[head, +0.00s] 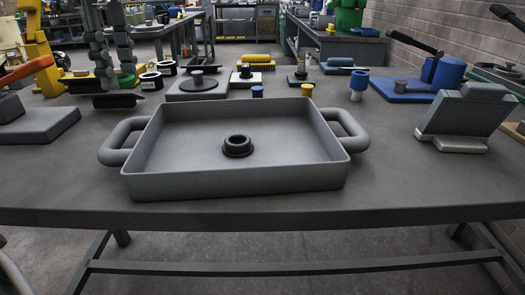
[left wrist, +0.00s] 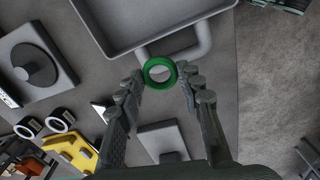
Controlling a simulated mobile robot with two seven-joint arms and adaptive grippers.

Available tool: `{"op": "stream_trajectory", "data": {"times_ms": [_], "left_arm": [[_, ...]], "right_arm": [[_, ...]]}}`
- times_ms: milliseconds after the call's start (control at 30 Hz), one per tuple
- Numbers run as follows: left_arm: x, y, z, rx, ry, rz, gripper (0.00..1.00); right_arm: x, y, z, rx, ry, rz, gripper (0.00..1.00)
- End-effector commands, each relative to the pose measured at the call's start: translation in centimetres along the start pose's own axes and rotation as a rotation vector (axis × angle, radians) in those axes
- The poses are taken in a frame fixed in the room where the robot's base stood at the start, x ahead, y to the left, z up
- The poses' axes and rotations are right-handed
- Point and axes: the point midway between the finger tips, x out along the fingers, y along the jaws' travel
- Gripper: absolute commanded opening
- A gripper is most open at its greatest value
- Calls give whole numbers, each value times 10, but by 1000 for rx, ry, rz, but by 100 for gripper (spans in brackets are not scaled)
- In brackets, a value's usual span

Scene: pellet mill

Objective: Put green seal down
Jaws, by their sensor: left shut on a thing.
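My left gripper (head: 117,84) is at the upper left of the head view, over the table behind the tray's left handle. It is shut on the green seal (head: 127,79), mostly hidden there by the fingers. In the left wrist view the green seal (left wrist: 148,74) shows as a ring between the fingertips (left wrist: 161,83), with the tray's handle behind it. I cannot tell its exact height above the table. My right gripper is not in view.
A grey tray (head: 185,181) stands at the table's front middle, with a black collar (head: 237,147) in it. Black-and-white rings (head: 151,81) and a grey plate with a disc (head: 198,85) stand behind. A tilted grey panel (head: 465,113) is at right.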

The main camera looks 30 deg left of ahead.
Motion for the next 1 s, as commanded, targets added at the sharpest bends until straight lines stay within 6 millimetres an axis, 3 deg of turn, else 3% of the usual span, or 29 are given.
{"op": "stream_trajectory", "data": {"times_ms": [167, 600, 833, 1000], "left_arm": [[8, 0, 11, -2, 4, -3, 0], [64, -3, 102, -1, 7, -4, 0], [75, -4, 116, -3, 1, -2, 0], [97, -4, 115, -4, 0, -5, 0]], "right_arm": [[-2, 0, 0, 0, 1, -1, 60], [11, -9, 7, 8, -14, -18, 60], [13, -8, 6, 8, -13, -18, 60], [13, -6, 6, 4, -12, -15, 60]]}}
